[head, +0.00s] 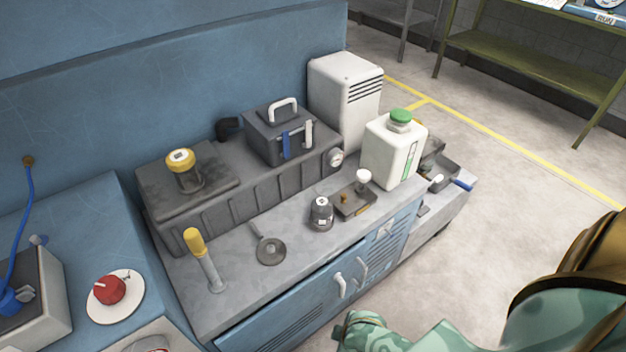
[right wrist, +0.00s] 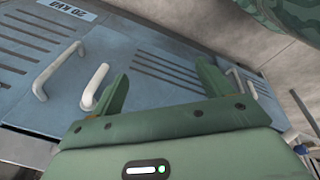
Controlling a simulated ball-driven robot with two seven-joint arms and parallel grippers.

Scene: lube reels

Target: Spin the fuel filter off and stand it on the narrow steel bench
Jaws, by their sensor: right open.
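A dark grey canister (head: 321,213) with a pale top stands upright on the grey worktop (head: 232,286). A yellow-capped cylinder (head: 184,172) stands upright on the dark engine block (head: 240,195) behind it. I cannot tell for certain which of these is the fuel filter. In the right wrist view my right gripper (right wrist: 163,72) is open and empty, its green fingers apart before blue cabinet doors. In the head view my right arm comes in at the lower right, away from both. My left gripper is not in view. I cannot tell which surface is the narrow steel bench.
A yellow-handled tool (head: 203,260), a round flat dark part (head: 270,249), a small tray (head: 356,202) and a white jug (head: 393,150) with a green cap occupy the worktop. Cabinet handles (right wrist: 94,87) stick out. An olive shelf table (head: 510,75) stands across open floor.

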